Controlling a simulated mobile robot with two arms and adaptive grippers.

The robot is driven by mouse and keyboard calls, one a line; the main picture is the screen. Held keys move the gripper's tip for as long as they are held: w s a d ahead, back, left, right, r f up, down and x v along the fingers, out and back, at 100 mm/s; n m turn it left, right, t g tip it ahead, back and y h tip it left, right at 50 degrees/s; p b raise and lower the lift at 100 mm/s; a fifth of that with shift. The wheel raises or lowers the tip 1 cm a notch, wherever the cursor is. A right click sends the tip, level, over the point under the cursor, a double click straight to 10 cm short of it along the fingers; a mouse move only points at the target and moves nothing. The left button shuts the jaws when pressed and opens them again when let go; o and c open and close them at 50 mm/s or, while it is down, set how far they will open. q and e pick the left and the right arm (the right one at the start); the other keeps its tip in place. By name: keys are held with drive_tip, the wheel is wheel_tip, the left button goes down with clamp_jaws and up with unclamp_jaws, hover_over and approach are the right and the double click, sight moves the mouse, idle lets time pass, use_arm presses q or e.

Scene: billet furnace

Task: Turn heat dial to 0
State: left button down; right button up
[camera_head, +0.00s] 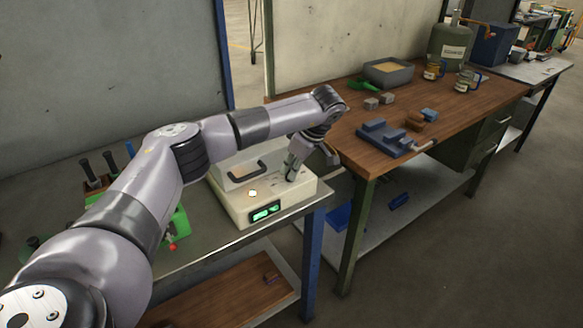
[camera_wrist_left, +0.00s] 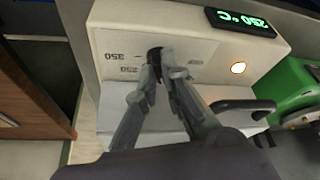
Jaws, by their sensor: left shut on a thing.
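The billet furnace (camera_head: 240,205) is a cream box at the right end of the left bench, with a green lit display on its front. In the left wrist view the furnace (camera_wrist_left: 200,45) shows a display (camera_wrist_left: 241,21) reading 250 °C and printed marks 250 and 350. The heat dial (camera_wrist_left: 156,53) is a dark knob, mostly hidden by the fingers. My left gripper (camera_wrist_left: 160,65) is shut on the dial from above. In the head view my left gripper (camera_head: 291,172) sits at the furnace's right side. My right gripper is not in view.
An orange-white light (camera_head: 252,193) glows on the furnace top, beside a dark handle (camera_head: 248,171). A wooden bench (camera_head: 470,100) with a blue vise (camera_head: 388,137) stands close on the right.

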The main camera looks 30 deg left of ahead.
use_arm(q)
drive_tip(key=n+g, duration=0.1)
drive_tip(key=n, duration=0.3)
drive_tip(key=shift+w+r+n+g, duration=0.1)
drive_tip(key=shift+w+n+g, duration=0.1)
drive_tip(key=shift+n+g, duration=0.15)
drive_tip(key=shift+w+a+n+g+h, duration=0.1)
drive_tip(key=shift+n+g+h, duration=0.35)
drive_tip(key=shift+n, duration=0.8)
drive_tip(key=shift+n+g+h+b, duration=0.55)
drive_tip(key=shift+n+b, duration=0.3)
drive_tip(key=shift+n, duration=1.15)
drive_tip(key=shift+a, duration=0.1)
drive_tip(key=c, duration=1.7)
unclamp_jaws()
wheel_tip(320, 180, up, 10)
drive_tip(key=shift+f, duration=0.1)
